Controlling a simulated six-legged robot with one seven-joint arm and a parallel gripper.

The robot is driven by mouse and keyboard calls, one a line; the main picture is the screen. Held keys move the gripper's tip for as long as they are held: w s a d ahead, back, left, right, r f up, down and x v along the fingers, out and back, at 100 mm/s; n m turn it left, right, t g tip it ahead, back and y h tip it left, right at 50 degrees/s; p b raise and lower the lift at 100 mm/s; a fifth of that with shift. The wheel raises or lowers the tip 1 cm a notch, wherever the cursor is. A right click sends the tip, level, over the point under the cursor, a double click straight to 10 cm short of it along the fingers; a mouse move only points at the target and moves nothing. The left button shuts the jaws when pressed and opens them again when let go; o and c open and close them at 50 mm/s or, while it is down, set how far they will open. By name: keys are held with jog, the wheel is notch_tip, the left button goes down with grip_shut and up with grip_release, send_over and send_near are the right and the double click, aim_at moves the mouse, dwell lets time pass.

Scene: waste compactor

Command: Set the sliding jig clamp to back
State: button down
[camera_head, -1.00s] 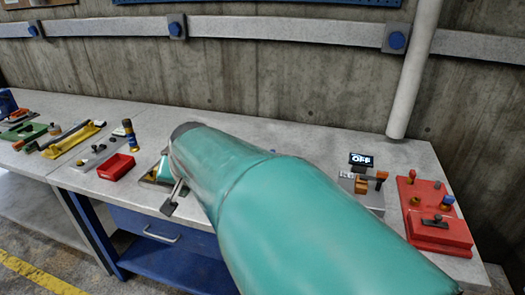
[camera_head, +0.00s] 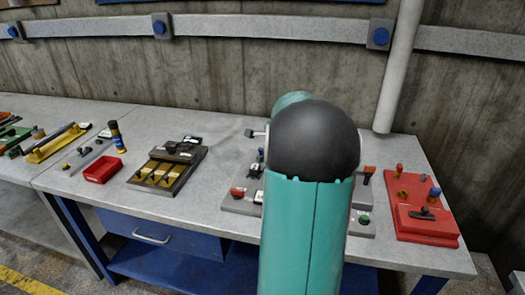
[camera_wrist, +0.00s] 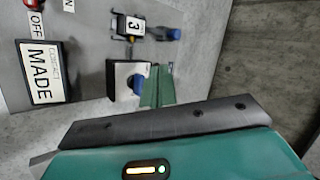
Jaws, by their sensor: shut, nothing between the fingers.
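I cannot tell for certain which part is the sliding jig clamp. In the head view, a dark jig (camera_head: 168,166) with yellow blocks sits on the bench left of my arm. A red fixture (camera_head: 424,208) with a black handle (camera_head: 422,213) sits at the right. My arm hides most of the grey panel (camera_head: 238,203) between them and hides my gripper. In the wrist view, my gripper (camera_wrist: 157,86) shows as green fingers, shut and empty, beside a white block with a blue knob (camera_wrist: 137,84). A block marked 3 (camera_wrist: 133,27) is just beyond. Contact between fingers and knob is unclear.
The panel carries a display reading CONTACT MADE (camera_wrist: 44,72) and a blue-capped part (camera_wrist: 168,34). A red tray (camera_head: 103,169) and a dark bottle (camera_head: 117,136) stand at the left. A white pipe (camera_head: 400,70) and concrete wall (camera_head: 250,65) bound the bench behind.

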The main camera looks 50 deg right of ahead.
jog(key=shift+w+f, duration=0.1)
send_near(261, 153)
jog(key=f, duration=0.3)
jog(key=shift+s+a+f, duration=0.1)
jog(key=shift+s+a, duration=0.1)
jog(key=shift+s, duration=0.05)
jog(key=shift+w+d+f, duration=0.2)
jog(key=shift+w+d, duration=0.65)
jog(key=shift+w, duration=0.15)
jog(key=shift+w+d+f, duration=0.1)
jog(key=shift+w+d, duration=0.35)
jog(key=shift+w, duration=0.1)
jog(key=shift+w+d, duration=0.35)
jog(key=shift+d, duration=0.55)
jog(key=shift+w+d, duration=0.35)
jog(key=shift+d, duration=0.5)
